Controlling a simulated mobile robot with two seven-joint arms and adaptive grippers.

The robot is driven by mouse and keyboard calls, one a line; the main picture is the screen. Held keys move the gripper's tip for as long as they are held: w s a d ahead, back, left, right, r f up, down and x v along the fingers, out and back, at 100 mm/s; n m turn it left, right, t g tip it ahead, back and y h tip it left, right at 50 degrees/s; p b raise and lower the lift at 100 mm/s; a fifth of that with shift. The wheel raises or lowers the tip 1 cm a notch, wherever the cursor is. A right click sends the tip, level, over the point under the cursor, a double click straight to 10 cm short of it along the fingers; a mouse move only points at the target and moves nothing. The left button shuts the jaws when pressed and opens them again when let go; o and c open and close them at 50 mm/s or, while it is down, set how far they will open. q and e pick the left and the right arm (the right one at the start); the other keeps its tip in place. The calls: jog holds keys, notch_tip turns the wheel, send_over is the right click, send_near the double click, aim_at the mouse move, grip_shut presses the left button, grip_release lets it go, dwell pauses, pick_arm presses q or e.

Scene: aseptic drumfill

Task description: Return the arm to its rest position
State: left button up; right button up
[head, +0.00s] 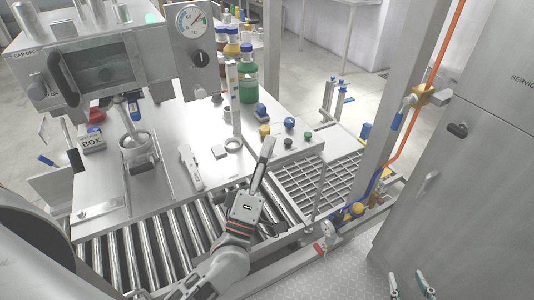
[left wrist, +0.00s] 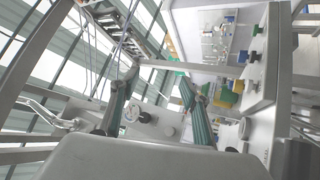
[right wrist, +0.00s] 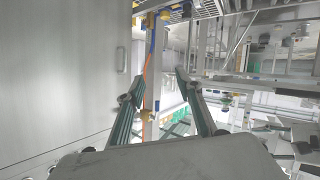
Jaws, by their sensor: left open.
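My left gripper (head: 266,170) is over the roller conveyor, in front of the steel work table, in the head view. In the left wrist view its two fingers (left wrist: 160,78) stand apart with nothing between them. My right gripper (head: 408,284) shows only as two fingertips at the bottom right edge of the head view, beside the grey cabinet. In the right wrist view its fingers (right wrist: 158,85) are spread and empty. Most of my right arm is out of the head view.
The roller conveyor (head: 128,262) runs below the work table (head: 185,130). A post (head: 395,100) with an orange hose (head: 440,60) and the service cabinet (head: 455,190) bound the right.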

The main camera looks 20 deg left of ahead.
dwell(0.4)
pick_arm(q)
jog(key=s+d+f+m+g+h, duration=0.25)
jog(key=f+m, duration=0.35)
jog(key=f, duration=0.3)
jog(key=s+d+f+m+g+h, duration=0.1)
jog(key=s+f+m+g+h, duration=0.25)
jog(key=f+m, duration=0.45)
jog(key=s+a+f+m+g+y, duration=0.1)
jog(key=s+a+f+m+g, duration=0.1)
jog(key=s+f, duration=0.3)
jog(key=s+a+f+m+g+y, duration=0.1)
jog(key=s+a+f+m+g, duration=0.1)
jog(key=s+f, duration=0.4)
notch_tip(320, 180, down, 6)
jog(key=m+g, duration=0.1)
jog(key=g, duration=0.1)
jog(key=shift+r+g+y, duration=0.2)
jog(key=shift+g+y, duration=0.2)
pick_arm(e)
jog(key=s+f+g, duration=0.1)
jog(key=s+f, duration=0.2)
jog(key=f, duration=0.3)
jog(key=s+f+m+g, duration=0.1)
jog(key=s+f, duration=0.3)
jog(key=f, duration=0.3)
jog(key=shift+a+g, duration=0.2)
jog(key=shift+g, duration=0.1)
